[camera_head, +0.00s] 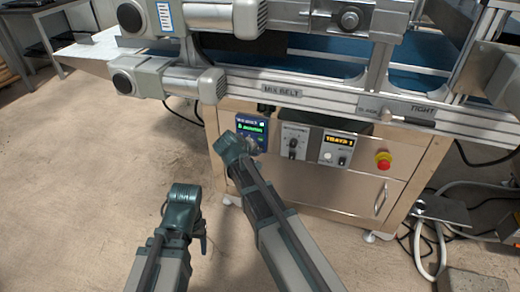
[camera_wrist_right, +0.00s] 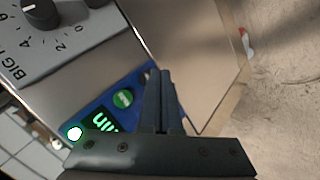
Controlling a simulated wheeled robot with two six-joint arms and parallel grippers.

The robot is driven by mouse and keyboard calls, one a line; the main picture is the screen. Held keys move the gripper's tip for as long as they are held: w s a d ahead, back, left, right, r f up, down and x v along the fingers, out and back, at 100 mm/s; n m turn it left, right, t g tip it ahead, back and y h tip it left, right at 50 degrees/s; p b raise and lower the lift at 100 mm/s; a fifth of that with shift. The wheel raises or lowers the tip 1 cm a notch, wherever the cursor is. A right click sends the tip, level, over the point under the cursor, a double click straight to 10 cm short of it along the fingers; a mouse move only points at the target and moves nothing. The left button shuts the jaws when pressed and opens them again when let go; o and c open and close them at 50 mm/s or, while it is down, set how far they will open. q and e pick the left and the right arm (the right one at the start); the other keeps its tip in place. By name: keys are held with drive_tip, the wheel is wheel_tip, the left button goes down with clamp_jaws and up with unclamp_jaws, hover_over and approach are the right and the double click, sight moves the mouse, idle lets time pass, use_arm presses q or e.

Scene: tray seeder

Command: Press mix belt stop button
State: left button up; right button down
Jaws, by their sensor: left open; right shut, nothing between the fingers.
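The blue mix belt control box (camera_head: 243,121) with a green-lit display is on the left of the machine's front panel. My right gripper (camera_head: 252,144) is in front of its lower right part and hides some of it. In the right wrist view the shut, empty fingers (camera_wrist_right: 163,75) lie over one end of the blue box (camera_wrist_right: 138,82). A green button (camera_wrist_right: 123,99) and a white lit button (camera_wrist_right: 75,133) show beside them. No stop button can be made out; the fingers cover part of the box. Whether the fingertips touch it I cannot tell. My left gripper (camera_head: 184,196) is open and empty, low over the floor.
A dial panel (camera_head: 294,142), a second display box (camera_head: 337,149) and a red emergency knob (camera_head: 383,159) are to the right on the same panel. The belt rail (camera_head: 283,91) runs above. Cables lie on the floor at right; the floor at left is clear.

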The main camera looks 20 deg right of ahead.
drive_tip(key=shift+w+d, duration=0.25)
drive_tip(key=shift+w, duration=0.15)
idle(0.3)
drive_tip(key=shift+s+a, duration=0.25)
drive_tip(key=shift+s, duration=0.2)
drive_tip(key=s+a, duration=0.3)
drive_tip(key=s, duration=0.2)
drive_tip(key=shift+a, duration=0.2)
idle(0.5)
idle(0.5)
